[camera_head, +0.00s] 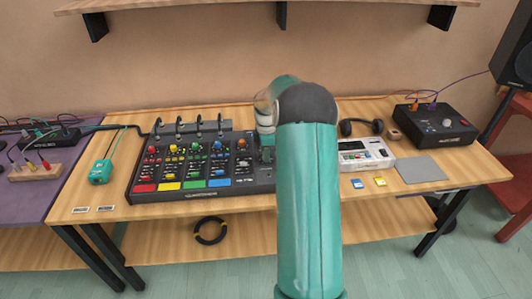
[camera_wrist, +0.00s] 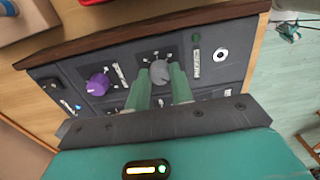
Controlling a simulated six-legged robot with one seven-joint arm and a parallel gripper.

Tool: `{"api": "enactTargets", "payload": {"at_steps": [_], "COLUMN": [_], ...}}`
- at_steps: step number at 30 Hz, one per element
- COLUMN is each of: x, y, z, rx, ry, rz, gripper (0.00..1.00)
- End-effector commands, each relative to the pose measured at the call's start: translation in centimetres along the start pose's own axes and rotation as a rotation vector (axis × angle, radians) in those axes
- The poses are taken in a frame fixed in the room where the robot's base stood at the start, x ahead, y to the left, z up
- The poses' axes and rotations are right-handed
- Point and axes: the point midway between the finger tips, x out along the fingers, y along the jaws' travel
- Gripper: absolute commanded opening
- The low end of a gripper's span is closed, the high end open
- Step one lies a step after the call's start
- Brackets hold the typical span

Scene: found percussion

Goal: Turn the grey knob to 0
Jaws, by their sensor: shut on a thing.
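In the wrist view the grey knob (camera_wrist: 160,71) stands on a dark panel (camera_wrist: 122,66), with white marks around it. My gripper (camera_wrist: 160,82) has its two green fingers on either side of the knob, shut on it. The knob's pointer is too small to read, so its setting cannot be told. In the head view the black mixer (camera_head: 190,192) sits on the wooden table, and my arm reaches to its right end. My arm hides the knob there.
A purple knob (camera_wrist: 98,84) is left of the grey one in the wrist view. A white device (camera_head: 366,155), headphones (camera_head: 361,127) and a black box (camera_head: 436,125) stand right of my arm. A teal device (camera_head: 101,172) lies left of the mixer.

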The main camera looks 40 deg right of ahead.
Motion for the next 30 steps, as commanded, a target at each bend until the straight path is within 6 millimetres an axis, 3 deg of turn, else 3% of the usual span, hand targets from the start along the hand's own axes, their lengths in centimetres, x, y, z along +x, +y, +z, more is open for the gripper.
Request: {"api": "enactTargets", "payload": {"at_steps": [8, 9, 12, 23, 30], "x": [-0.2, -0.2, -0.1, -0.6, -4.5], "y": [0.1, 0.1, 0.1, 0.1, 0.1], "z": [0.0, 0.0, 0.0, 0.0, 0.0], "rx": [-0.001, -0.001, 0.000, 0.000, 0.000], "ry": [-0.001, -0.001, -0.001, -0.001, -0.001], "rz": [0.004, 0.004, 0.003, 0.002, 0.006], "gripper": [0.00, 0.28, 0.44, 0.44, 0.44]}}
